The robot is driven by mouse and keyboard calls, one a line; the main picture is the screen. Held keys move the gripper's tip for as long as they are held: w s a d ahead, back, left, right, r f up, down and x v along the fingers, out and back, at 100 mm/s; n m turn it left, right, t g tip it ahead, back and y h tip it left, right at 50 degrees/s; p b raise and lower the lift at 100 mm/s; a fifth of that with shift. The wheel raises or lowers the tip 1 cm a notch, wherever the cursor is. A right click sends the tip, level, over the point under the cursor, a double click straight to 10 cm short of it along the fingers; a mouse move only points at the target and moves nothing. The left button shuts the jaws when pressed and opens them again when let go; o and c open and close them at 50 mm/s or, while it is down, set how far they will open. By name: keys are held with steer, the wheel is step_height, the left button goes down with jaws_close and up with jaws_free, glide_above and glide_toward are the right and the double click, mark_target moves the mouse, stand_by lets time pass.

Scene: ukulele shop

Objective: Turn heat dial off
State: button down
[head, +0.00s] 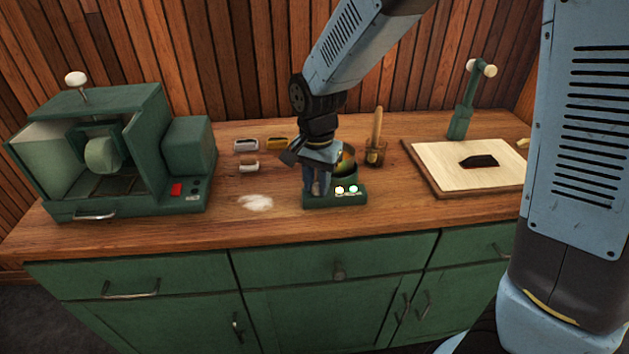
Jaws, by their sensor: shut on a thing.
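A small green heater (356,200) stands near the front of the wooden counter. Two pale round lights glow on its front face. A dark pot (349,174) with something yellow-orange inside sits on top of it, partly hidden by my gripper. My gripper (317,188) points down at the left part of the heater's front. Its fingers are shut on the heat dial, which they hide. I cannot tell which way the dial is turned.
A green machine (120,150) with a red switch stands at the left. White powder (256,202) and several small blocks (277,143) lie between. A brush in a jar (375,152) stands right of the pot. A pale board (470,180) holds a dark piece (479,161); a green clamp stand (463,115) is behind.

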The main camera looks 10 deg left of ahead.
steer(key=shift+w+r+n, duration=0.1)
steer(key=shift+w+n, duration=0.05)
steer(key=shift+n, duration=0.25)
stand_by(0.5)
steer(key=shift+n, duration=1.6)
steer(key=n, duration=1.1)
steer(key=shift+n, duration=2.1)
steer(key=shift+a+n, duration=0.1)
steer(key=shift+n, duration=0.4)
